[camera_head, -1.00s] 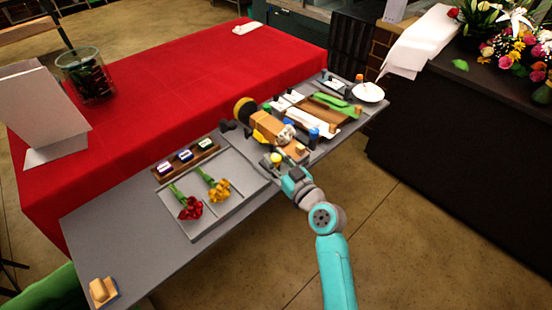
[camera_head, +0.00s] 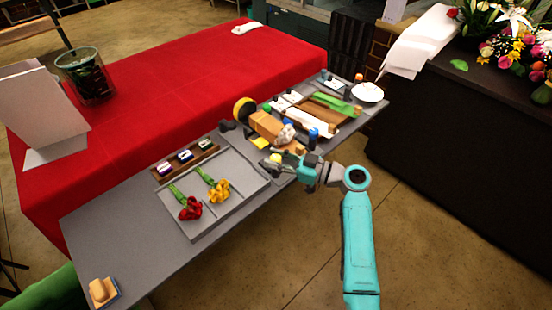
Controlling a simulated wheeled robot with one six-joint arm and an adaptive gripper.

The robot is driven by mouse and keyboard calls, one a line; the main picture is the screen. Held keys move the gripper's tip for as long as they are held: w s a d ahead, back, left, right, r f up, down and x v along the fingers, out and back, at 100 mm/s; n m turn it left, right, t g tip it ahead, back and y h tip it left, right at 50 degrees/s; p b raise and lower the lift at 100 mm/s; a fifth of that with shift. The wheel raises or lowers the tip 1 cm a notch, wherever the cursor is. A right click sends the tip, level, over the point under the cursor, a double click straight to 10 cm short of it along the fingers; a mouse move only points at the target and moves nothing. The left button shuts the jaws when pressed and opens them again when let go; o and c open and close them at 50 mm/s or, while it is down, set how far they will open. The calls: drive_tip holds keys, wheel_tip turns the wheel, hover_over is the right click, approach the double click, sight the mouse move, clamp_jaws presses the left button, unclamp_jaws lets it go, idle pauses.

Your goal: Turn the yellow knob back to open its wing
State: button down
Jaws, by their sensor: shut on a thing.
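The yellow knob (camera_head: 275,158) is a small round piece at the front edge of the grey table, right of the grey tray. My gripper (camera_head: 286,160) reaches it from the right, its fingers shut on the knob. The fingertips are small and partly hidden. I cannot tell for sure which piece is the knob's wing.
The grey tray (camera_head: 238,206) holds red flowers (camera_head: 190,208) and yellow flowers (camera_head: 218,190).

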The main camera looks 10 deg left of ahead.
drive_tip(key=shift+g, duration=0.3)
drive_tip(key=c, duration=0.8)
unclamp_jaws()
drive_tip(key=s+d, duration=0.2)
drive_tip(key=d, duration=1)
